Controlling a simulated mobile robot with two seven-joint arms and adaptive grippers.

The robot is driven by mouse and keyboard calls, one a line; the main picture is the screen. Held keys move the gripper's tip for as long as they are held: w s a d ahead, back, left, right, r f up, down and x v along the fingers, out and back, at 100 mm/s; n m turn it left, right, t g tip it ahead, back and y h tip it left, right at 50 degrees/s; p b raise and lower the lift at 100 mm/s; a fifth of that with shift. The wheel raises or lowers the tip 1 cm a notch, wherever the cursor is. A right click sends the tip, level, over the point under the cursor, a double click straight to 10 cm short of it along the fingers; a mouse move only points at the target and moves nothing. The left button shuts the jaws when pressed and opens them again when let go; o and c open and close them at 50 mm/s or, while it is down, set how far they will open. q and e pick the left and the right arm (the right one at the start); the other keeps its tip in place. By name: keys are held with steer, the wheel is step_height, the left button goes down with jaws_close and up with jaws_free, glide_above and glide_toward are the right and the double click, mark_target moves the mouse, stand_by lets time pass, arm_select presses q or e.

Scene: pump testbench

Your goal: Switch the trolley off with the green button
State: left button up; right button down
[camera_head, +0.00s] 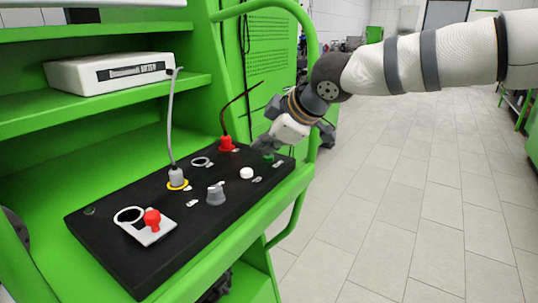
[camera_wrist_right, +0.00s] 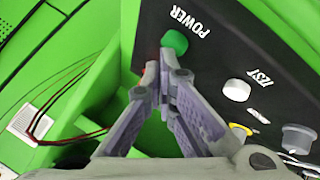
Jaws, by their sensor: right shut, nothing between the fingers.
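The green button (camera_head: 268,157) sits at the far right end of the black control panel (camera_head: 150,262) on the green trolley (camera_head: 230,247). In the right wrist view the green button (camera_wrist_right: 174,43) is beside the printed word POWER. My right gripper (camera_head: 265,146) is shut and empty, with its fingertips close to the button. In the right wrist view the fingertips (camera_wrist_right: 161,70) point toward the button and appear just short of its edge. I cannot tell whether they touch it. My left gripper is not in view.
The panel also bears a white button (camera_head: 246,173), a grey knob (camera_head: 215,194), a red emergency knob (camera_head: 152,219), a grey plug (camera_head: 176,177) and a red plug (camera_head: 226,143) with cables. A white device (camera_head: 110,72) stands on a shelf. The tiled floor right of the trolley is clear.

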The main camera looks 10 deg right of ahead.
mark_target(266, 157)
steer(key=shift+r, duration=0.7)
steer(key=shift+r, duration=3)
